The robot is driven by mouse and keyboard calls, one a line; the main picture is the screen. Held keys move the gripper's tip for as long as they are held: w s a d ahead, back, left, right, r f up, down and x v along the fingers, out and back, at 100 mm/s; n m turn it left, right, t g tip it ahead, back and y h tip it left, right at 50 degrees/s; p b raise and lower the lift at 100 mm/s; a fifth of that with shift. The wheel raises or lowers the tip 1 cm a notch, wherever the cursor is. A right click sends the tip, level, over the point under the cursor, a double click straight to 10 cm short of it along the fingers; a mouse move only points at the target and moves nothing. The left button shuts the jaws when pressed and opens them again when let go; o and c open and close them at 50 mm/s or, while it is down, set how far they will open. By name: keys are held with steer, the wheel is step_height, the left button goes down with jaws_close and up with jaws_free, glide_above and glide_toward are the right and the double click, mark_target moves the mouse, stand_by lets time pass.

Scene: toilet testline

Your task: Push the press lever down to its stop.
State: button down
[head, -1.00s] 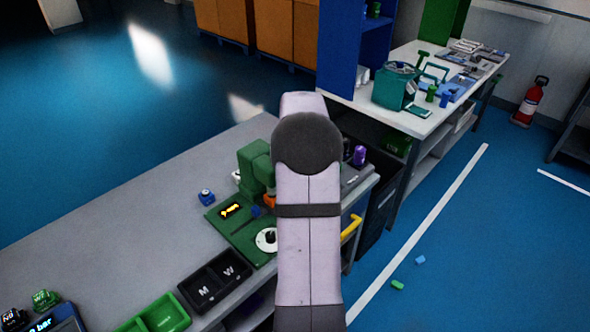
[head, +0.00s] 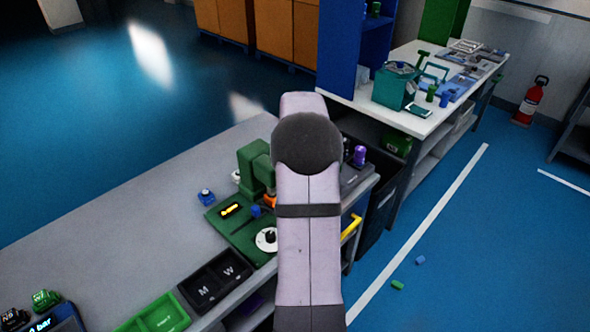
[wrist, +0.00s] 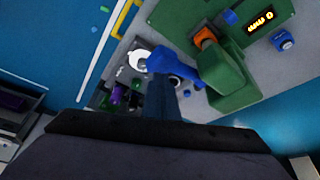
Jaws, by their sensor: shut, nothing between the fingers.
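The green press (head: 252,165) stands on a green base plate (head: 232,235), partly hidden by my arm in the head view. In the wrist view the press body (wrist: 228,80) is at right of centre, with an orange part (wrist: 205,38) beside it. A blue lever-like bar with a rounded end (wrist: 160,62) reaches left from the press; it appears to be the press lever. My gripper (wrist: 162,88) is shut and empty, its fingers seen just below the bar's rounded end. Whether they touch is unclear. The head view hides my gripper behind the arm.
A small lit yellow display (head: 230,210) and a blue piece (head: 256,211) are on the plate. A blue button box (head: 206,197) stands left of it. A black tray marked M and W (head: 215,280) lies in front. A yellow handle (head: 352,228) is at the bench edge.

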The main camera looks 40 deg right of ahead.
steer(key=shift+a+f+b, duration=0.1)
steer(key=shift+f+b, duration=2.45)
steer(key=shift+f, duration=1.15)
steer(key=shift+r, duration=0.1)
step_height(320, 180, up, 14)
steer(key=p, duration=1)
steer(key=shift+f, duration=0.25)
